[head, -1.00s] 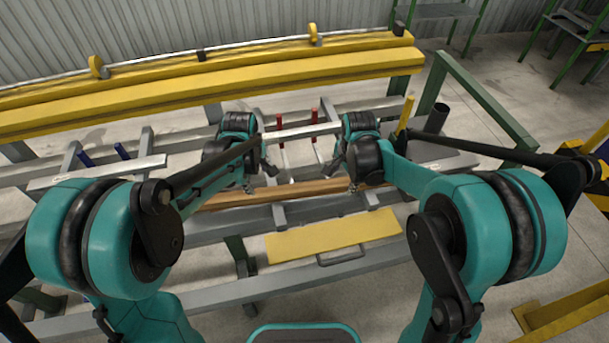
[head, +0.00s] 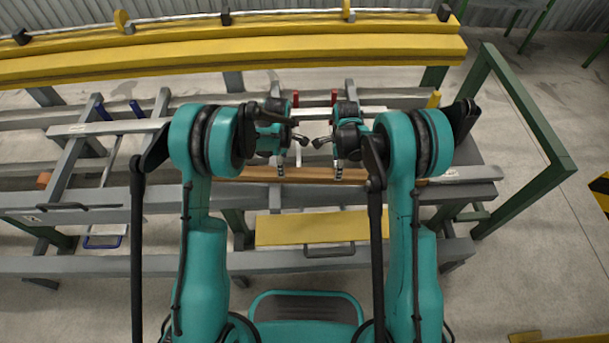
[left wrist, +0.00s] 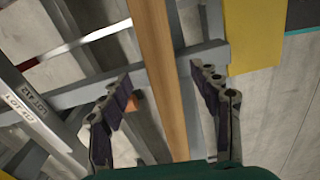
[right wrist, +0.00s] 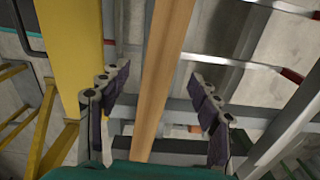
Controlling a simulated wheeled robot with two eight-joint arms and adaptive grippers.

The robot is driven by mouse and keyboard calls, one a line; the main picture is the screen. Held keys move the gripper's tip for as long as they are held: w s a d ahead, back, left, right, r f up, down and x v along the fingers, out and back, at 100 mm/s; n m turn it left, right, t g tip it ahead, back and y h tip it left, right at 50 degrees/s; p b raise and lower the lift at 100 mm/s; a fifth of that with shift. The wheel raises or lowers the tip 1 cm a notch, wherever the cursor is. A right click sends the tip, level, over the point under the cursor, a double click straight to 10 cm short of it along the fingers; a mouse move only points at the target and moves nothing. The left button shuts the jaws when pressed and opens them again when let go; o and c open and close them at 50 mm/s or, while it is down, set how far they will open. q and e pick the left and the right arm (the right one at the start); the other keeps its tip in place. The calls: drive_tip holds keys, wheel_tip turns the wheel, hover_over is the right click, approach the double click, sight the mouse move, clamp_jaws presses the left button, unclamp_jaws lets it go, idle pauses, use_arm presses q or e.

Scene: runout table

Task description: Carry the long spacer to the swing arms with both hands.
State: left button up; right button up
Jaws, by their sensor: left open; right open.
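The long spacer looks to be the brown wooden bar (head: 310,174), lying along the grey table frame. My left gripper (head: 291,154) is open above it; in the left wrist view the bar (left wrist: 160,70) runs lengthwise between the spread fingers (left wrist: 163,80). My right gripper (head: 328,156) is open a short way to the right; in the right wrist view the bar (right wrist: 163,75) also passes between its fingers (right wrist: 157,88). Neither gripper visibly touches it. Red-tipped bars (head: 334,97) and blue-tipped bars (head: 136,108) stand behind; which are the swing arms is unclear. My arms hide parts of the bar.
A yellow plate (head: 320,228) with a handle lies in front of the bar. A long yellow beam (head: 230,61) spans the back. A green frame (head: 530,115) stands at the right. Grey rails (head: 80,199) cross the table; open floor lies on the right.

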sight(304, 175)
use_arm(q)
wheel_tip(304, 175, down, 7)
drive_tip(key=shift+r, duration=0.2)
use_arm(e)
wheel_tip(304, 175, down, 6)
drive_tip(key=shift+f, duration=0.25)
use_arm(q)
clamp_jaws()
use_arm(e)
clamp_jaws()
